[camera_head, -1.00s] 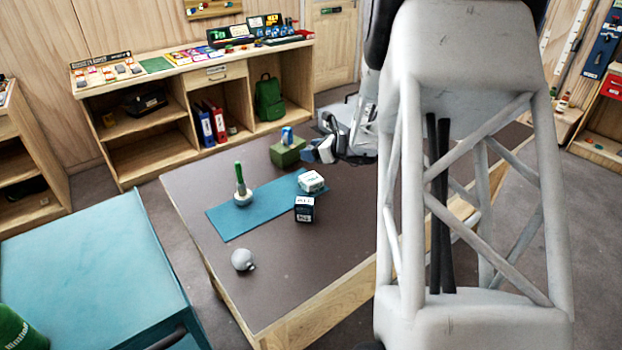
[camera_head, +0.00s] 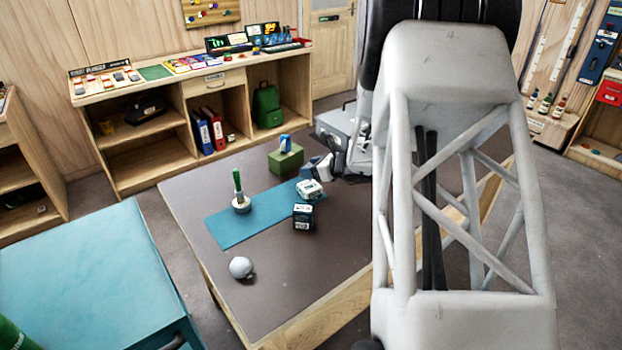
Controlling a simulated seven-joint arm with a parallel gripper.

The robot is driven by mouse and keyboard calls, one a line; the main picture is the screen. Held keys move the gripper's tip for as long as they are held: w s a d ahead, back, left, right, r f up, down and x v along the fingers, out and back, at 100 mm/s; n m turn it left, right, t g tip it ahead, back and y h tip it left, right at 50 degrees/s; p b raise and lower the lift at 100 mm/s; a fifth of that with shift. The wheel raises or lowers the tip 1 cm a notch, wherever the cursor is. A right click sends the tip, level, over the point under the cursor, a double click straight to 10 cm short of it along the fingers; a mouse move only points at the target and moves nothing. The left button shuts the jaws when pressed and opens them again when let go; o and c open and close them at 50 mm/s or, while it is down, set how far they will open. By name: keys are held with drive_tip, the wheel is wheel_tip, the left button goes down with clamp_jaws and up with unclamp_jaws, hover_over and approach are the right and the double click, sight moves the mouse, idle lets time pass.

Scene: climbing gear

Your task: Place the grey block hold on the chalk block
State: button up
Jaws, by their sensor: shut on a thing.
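My gripper (camera_head: 318,168) is above the far end of the blue mat, small and partly merged with the arm behind it. It is shut on a small blue-grey piece (camera_head: 306,172), which looks like the grey block hold; its outline is hard to make out. A white block with dark lettering (camera_head: 310,189), apparently the chalk block, lies on the mat's right end. The held piece is just behind and above it in the picture; I cannot tell whether they touch.
A dark labelled cube (camera_head: 303,217) stands in front of the white block. A green box (camera_head: 286,160) with a blue item (camera_head: 285,142) is behind. A green-handled brush-like item (camera_head: 239,192) stands on the blue mat (camera_head: 235,228). A grey ball (camera_head: 241,267) lies near the front.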

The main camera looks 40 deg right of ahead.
sight(311, 186)
drive_tip(key=shift+f, duration=1.95)
drive_tip(key=shift+f, duration=0.2)
drive_tip(key=o, duration=0.9)
drive_tip(key=shift+r, duration=0.15)
drive_tip(key=shift+s+r, duration=0.1)
drive_tip(key=v, duration=1.1)
drive_tip(key=shift+s+d+r, duration=0.1)
drive_tip(key=shift+s+d, duration=0.1)
drive_tip(key=shift+s, duration=0.1)
